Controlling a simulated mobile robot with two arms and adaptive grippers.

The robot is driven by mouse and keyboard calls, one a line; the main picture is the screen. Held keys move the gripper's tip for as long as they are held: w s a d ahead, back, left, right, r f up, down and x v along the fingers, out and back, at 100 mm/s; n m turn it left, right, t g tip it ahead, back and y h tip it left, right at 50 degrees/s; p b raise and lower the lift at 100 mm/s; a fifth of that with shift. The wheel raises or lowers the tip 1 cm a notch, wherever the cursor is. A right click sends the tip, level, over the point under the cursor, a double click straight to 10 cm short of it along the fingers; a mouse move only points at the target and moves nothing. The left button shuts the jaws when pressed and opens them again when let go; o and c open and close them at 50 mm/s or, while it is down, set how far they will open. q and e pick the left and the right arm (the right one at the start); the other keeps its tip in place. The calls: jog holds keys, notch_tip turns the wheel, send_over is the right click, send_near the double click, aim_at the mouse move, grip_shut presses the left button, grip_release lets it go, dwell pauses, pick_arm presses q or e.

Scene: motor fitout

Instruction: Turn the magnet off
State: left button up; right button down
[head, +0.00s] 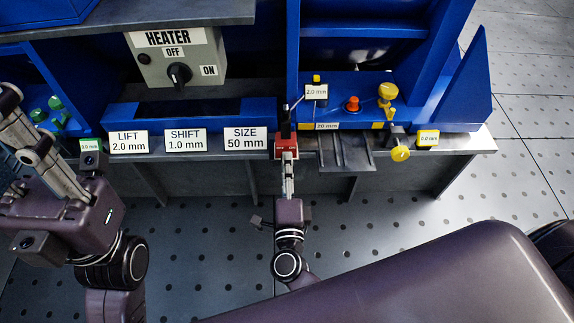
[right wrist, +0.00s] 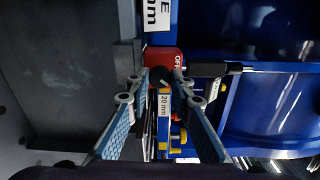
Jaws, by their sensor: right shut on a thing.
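The red magnet switch box (head: 286,141) sits at the front edge of the blue bench, between the SIZE label and the 20 mm label. A dark lever stands up from it. My right gripper (head: 287,160) reaches the box from the front.
A heater box (head: 190,58) with a black dial is at the back. Labels for LIFT (head: 128,141), SHIFT (head: 186,139) and SIZE (head: 246,139) line the bench front. Right of the switch are an orange button (head: 352,103) and yellow knobs (head: 388,91). The floor in front is clear.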

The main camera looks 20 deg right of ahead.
jog(key=shift+f+m, duration=0.1)
jog(key=shift+m, duration=0.7)
jog(key=c, duration=1.7)
grip_release()
jog(key=v, duration=1.2)
